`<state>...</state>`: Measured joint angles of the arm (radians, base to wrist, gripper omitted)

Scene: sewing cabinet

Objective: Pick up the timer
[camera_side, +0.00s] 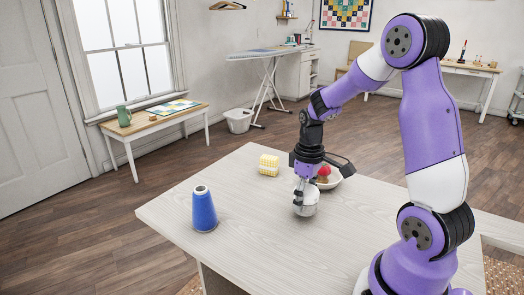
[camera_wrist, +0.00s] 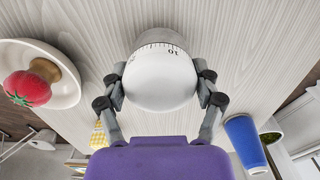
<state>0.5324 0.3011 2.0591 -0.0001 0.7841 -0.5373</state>
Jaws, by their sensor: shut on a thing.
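The timer (camera_wrist: 160,82) is white and rounded, with a grey band carrying dark tick marks and numbers. In the wrist view it sits between the two fingers of my gripper (camera_wrist: 161,88), which touch it on both sides. In the side view the timer (camera_side: 306,203) is under my gripper (camera_side: 305,190), at or very near the tabletop. I cannot tell whether it is clear of the surface. My gripper points down and is shut on the timer.
A white bowl (camera_wrist: 62,90) with a red tomato pincushion (camera_wrist: 27,88) stands close beside the timer. A blue thread cone (camera_side: 204,210) stands at the left of the pale table (camera_side: 262,245). A yellow checked block (camera_side: 269,165) lies behind. The front tabletop is clear.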

